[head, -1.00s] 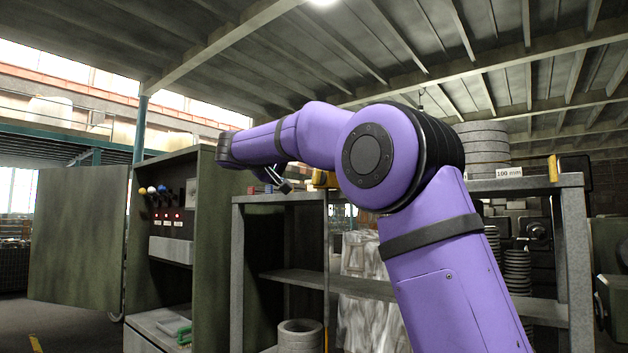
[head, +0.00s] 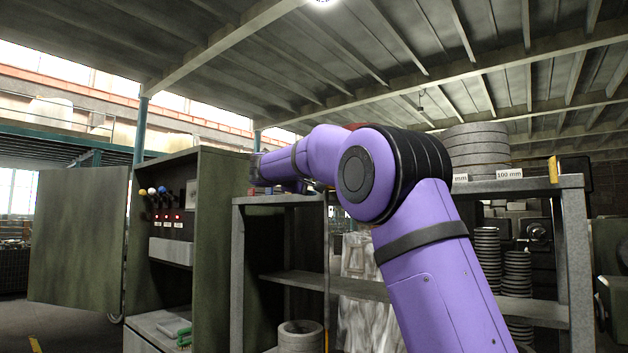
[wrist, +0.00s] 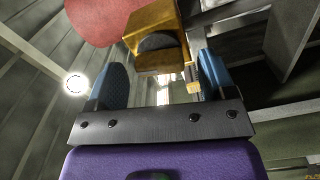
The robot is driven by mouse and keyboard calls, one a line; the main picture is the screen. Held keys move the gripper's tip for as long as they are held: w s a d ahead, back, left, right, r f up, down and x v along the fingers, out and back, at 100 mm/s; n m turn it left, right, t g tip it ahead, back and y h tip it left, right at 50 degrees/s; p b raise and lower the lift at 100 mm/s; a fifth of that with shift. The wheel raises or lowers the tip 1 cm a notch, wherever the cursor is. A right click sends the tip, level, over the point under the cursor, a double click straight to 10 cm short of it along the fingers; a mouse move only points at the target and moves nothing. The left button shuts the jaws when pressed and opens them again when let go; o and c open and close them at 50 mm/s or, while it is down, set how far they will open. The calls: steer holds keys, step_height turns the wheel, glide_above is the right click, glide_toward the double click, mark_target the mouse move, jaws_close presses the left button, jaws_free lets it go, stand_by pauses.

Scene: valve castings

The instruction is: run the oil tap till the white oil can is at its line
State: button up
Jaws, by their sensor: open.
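My gripper (wrist: 160,72) is open in the wrist view, its two blue fingers apart with nothing held between them. A yellow-brown blocky fitting (wrist: 155,22) with a dark rounded part lies just beyond the fingertips. A red rounded surface (wrist: 98,18) is beside it; I cannot tell whether these belong to the oil tap. In the head view my arm hides most of the gripper, and a bit of red (head: 355,126) shows just above the arm. I cannot make out the white oil can or its line in either view.
A grey shelf unit (head: 575,250) stands behind my arm, with stacked rings (head: 475,148) on top. At left is an open green cabinet (head: 215,240) with coloured knobs (head: 152,191) and red lights. A ring-shaped casting (head: 300,335) sits low on the shelf.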

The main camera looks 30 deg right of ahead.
steer(key=shift+w+d, duration=0.2)
steer(key=shift+d, duration=0.35)
steer(key=c, duration=0.9)
steer(key=shift+n, duration=1.4)
steer(key=shift+c, duration=0.2)
steer(key=o, duration=0.9)
steer(key=shift+o, duration=0.2)
